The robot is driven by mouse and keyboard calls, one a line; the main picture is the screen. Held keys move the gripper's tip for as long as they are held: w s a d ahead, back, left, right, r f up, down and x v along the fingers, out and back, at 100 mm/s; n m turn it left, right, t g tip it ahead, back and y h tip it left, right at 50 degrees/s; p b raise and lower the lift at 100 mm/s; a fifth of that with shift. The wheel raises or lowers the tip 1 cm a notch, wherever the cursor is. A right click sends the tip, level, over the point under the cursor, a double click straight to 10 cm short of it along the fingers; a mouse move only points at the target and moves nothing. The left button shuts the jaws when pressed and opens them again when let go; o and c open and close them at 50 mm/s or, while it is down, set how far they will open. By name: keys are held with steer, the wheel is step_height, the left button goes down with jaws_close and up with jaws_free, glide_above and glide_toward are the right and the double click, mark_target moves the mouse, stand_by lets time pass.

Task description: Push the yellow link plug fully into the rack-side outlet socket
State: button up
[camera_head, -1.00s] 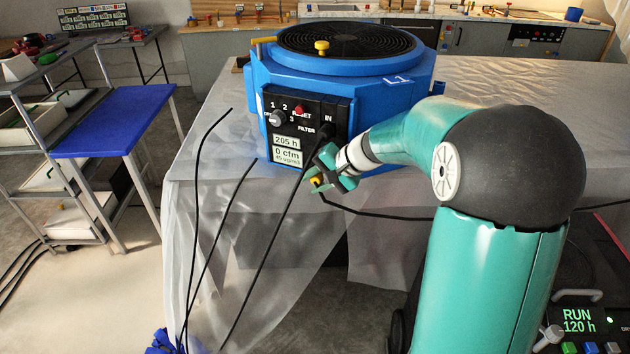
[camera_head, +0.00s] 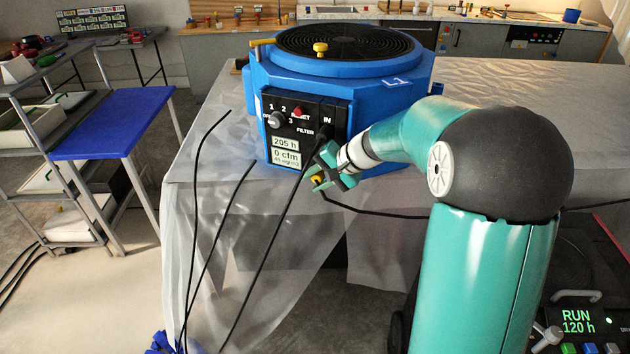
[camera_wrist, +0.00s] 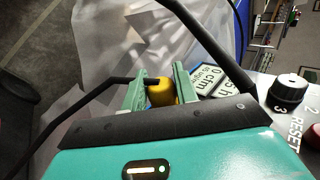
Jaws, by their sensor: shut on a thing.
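The yellow link plug (camera_wrist: 161,93) sits between the two green fingers of my gripper (camera_wrist: 160,88) in the wrist view, with a black cable leaving it. In the head view the plug (camera_head: 318,181) shows as a small yellow spot at my gripper (camera_head: 328,176). My gripper is shut on it, in front of the blue machine's (camera_head: 260,90) control panel, near its lower right corner. The plug appears clear of the panel. I cannot make out a rack-side outlet socket in either view.
The blue machine stands on a table draped in translucent plastic sheet (camera_head: 520,90). Several black cables hang down the sheet's front; one passes close to my gripper. A RUN display unit (camera_head: 577,321) is at lower right.

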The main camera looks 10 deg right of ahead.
steer(key=shift+w+d, duration=0.3)
steer(key=shift+w, duration=0.1)
steer(key=o, duration=1.1)
